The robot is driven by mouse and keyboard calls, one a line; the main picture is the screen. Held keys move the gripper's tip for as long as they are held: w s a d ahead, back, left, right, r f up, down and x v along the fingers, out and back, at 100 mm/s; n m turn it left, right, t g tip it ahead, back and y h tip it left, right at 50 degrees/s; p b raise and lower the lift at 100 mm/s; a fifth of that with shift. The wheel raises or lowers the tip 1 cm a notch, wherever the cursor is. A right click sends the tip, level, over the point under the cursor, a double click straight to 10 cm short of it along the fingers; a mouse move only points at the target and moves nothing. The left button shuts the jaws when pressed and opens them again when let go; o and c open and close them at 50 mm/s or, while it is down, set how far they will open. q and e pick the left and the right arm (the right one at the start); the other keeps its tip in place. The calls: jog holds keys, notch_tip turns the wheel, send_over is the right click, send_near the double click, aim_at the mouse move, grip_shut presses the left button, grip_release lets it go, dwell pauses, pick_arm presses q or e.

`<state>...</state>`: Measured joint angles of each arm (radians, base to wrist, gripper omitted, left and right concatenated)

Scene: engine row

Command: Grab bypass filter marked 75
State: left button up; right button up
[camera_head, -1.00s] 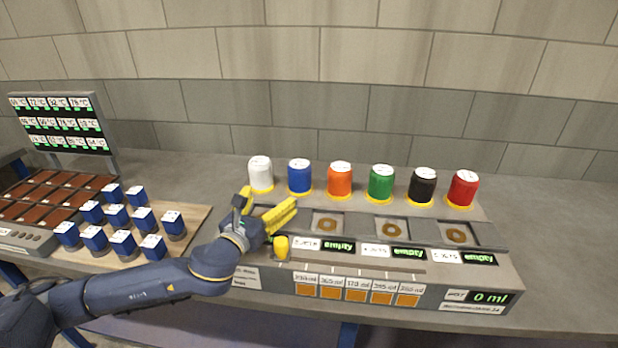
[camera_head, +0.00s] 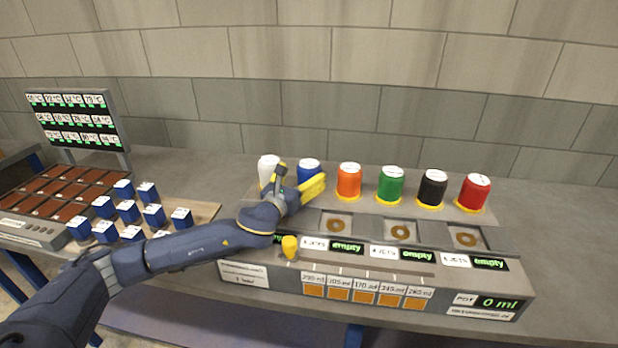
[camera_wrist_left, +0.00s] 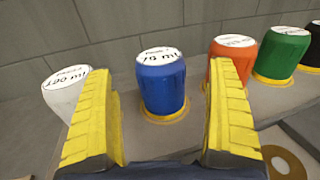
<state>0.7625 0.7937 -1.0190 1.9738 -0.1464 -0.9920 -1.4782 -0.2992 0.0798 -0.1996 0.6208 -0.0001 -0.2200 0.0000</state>
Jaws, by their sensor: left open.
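Six capped canisters stand in a row on the engine console: white (camera_head: 267,170), blue (camera_head: 308,168), orange (camera_head: 349,180), green (camera_head: 390,185), black (camera_head: 432,188) and red (camera_head: 474,193). My left gripper (camera_head: 300,186) is open in front of the white and blue ones, partly hiding both. In the left wrist view, the blue canister (camera_wrist_left: 162,88) stands upright beyond and between the two yellow fingers (camera_wrist_left: 160,125). Its lid reads something like 79 or 75 ml; the first part is unclear. My right gripper is not in view.
Three wells marked empty (camera_head: 400,232) lie in front of the canisters. A yellow knob (camera_head: 290,246) stands at the console's left. Several blue blocks (camera_head: 128,210) sit on a board at left, by a brown-celled tray (camera_head: 62,190) and a temperature display (camera_head: 75,118).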

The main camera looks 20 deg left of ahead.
aim_at(309, 166)
pick_arm(q)
jog(key=shift+w+d, duration=0.2)
jog(key=shift+w, duration=1.1)
jog(key=shift+w+d, duration=0.15)
jog(key=shift+w, duration=1.1)
jog(key=shift+c, duration=0.5)
jog(key=c, duration=1.6)
